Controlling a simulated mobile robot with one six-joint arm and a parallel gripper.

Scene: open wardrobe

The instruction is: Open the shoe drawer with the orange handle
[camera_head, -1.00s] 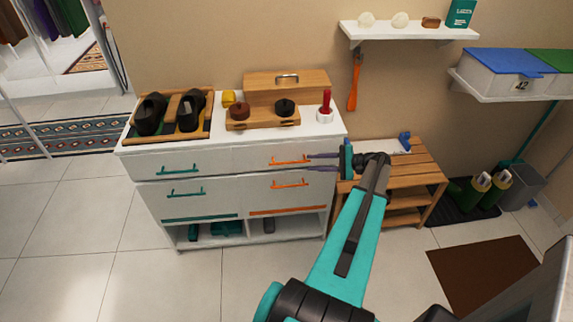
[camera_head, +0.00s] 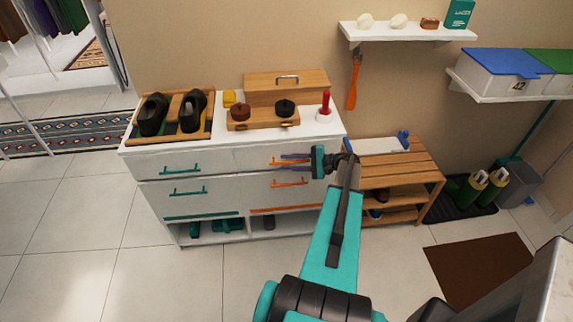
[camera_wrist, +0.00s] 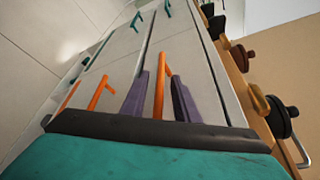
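The white shoe cabinet (camera_head: 235,190) has two orange handles on its right column. The upper orange handle (camera_head: 276,161) is on the top right drawer, and the lower orange handle (camera_head: 288,183) is on the front below it. Both fronts look shut. My gripper (camera_head: 292,160) is at the upper handle, its purple fingers pointing at the drawer front. In the wrist view my gripper (camera_wrist: 162,77) is open, with the upper orange handle (camera_wrist: 160,88) between its fingers and gaps on both sides. The lower orange handle (camera_wrist: 100,92) lies left of the fingers there.
Teal handles (camera_head: 182,170) mark the left column. A slatted wooden bench (camera_head: 420,172) is close on the right. The floor in front is clear.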

